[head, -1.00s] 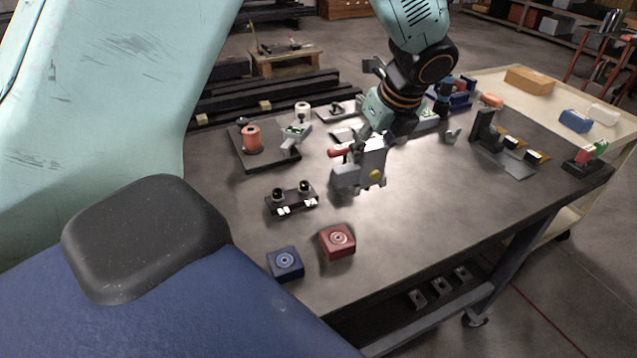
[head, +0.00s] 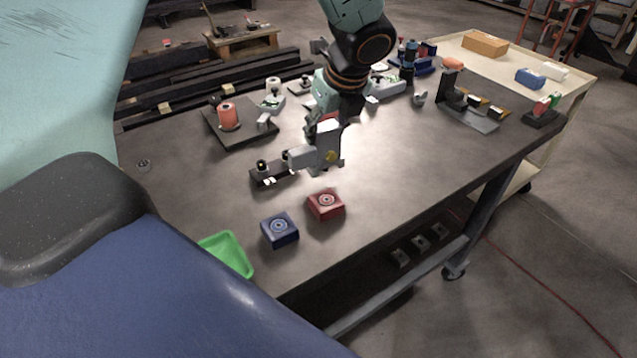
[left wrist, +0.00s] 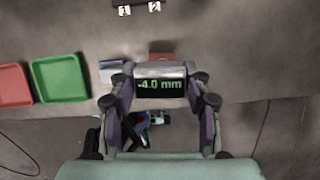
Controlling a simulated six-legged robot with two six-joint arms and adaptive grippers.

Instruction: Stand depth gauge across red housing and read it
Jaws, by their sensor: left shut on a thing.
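The red housing (head: 326,205) sits on the table, with a ringed round opening on top. My left gripper (head: 322,127) is shut on the grey depth gauge (head: 327,145) and holds it above the table, behind the red housing and apart from it. In the left wrist view the gauge's display (left wrist: 160,86) reads -4.0 mm between the fingers of my left gripper (left wrist: 160,103). The red housing (left wrist: 162,56) shows just beyond the gauge there, partly hidden by it. My right gripper is not in view.
A blue housing (head: 280,230) stands left of the red one. A green tray (head: 238,256) lies at the table's front edge; a red tray (left wrist: 14,86) is beside it. A dark stand (head: 270,174) with black knobs is behind. The table right of the red housing is clear.

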